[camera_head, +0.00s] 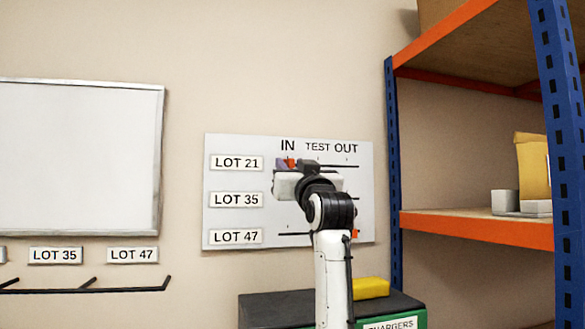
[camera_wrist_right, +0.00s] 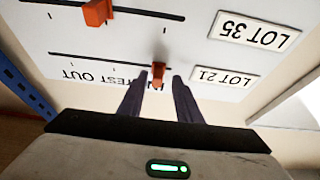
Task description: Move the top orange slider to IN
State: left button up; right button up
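The white board (camera_head: 222,220) on the wall has rows LOT 21, LOT 35 and LOT 47 under IN, TEST and OUT. The top orange slider (camera_head: 291,162) is in the LOT 21 row, below IN. It also shows in the upside-down right wrist view (camera_wrist_right: 158,73), near the IN end of its slot. My right gripper (camera_head: 296,164) is at this slider. In the wrist view its two dark fingers (camera_wrist_right: 158,83) stand apart on either side of the slider, with gaps showing. My left gripper is out of view.
The LOT 35 slider (camera_wrist_right: 97,12) shows in the wrist view. The LOT 47 slider (camera_head: 355,234) is near OUT. A blue and orange shelf (camera_head: 480,228) stands right of the board. A dark-topped box (camera_head: 275,308) with a yellow item (camera_head: 371,288) is below.

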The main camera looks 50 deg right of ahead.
jog(key=b+v, duration=0.3)
jog(key=v, duration=0.7)
jog(key=shift+s+a, duration=0.1)
jog(key=shift+f, duration=0.1)
